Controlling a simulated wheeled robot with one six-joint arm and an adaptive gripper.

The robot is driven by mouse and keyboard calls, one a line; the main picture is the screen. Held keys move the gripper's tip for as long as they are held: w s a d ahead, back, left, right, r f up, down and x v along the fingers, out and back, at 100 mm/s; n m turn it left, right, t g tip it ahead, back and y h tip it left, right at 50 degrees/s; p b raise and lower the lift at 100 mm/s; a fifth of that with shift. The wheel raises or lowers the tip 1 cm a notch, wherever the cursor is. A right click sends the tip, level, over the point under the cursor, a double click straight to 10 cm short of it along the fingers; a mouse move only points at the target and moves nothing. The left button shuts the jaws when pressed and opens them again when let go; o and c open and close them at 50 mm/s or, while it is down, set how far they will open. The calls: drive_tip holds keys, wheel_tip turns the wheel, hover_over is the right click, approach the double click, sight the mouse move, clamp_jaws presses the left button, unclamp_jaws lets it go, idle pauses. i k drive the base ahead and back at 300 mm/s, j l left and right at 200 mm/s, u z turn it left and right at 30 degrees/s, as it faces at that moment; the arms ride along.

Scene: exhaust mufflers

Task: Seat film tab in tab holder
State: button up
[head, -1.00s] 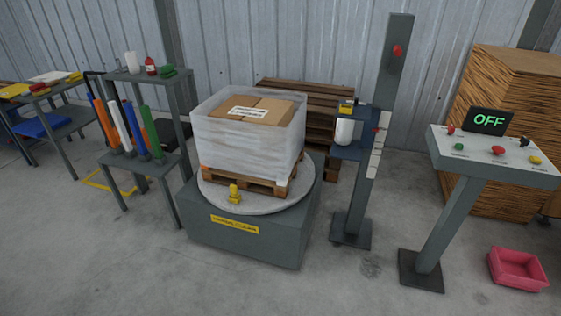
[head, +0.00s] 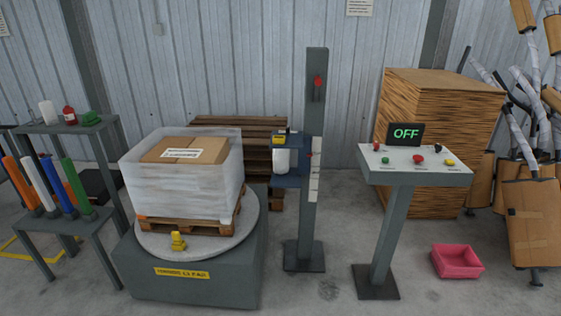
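A white film roll (head: 282,161) sits on the carriage (head: 290,181) of a grey mast (head: 313,210), under a yellow and black part (head: 280,138). I cannot make out a separate film tab. A small yellow fitting (head: 178,241) stands on the front rim of the round turntable (head: 215,238); I cannot tell whether it is the tab holder. On the turntable, a pallet (head: 190,226) bears a carton (head: 190,150) wrapped in clear film (head: 180,185). My gripper is not in view.
A control post (head: 413,178) with an "OFF" display (head: 405,133) stands right of the mast. A pink bin (head: 457,261) lies on the floor. A rack of coloured tubes (head: 55,222) stands at the left. Wrapped mufflers (head: 535,215) fill the far right. The front floor is clear.

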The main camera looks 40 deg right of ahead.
sight(285, 176)
drive_tip(key=i+u, duration=0.15)
drive_tip(key=i, duration=0.65)
drive_tip(key=i+u, duration=0.1)
drive_tip(key=i, duration=0.7)
drive_tip(key=i+l+u, duration=0.15)
drive_tip(key=i, duration=0.65)
drive_tip(key=l, duration=0.05)
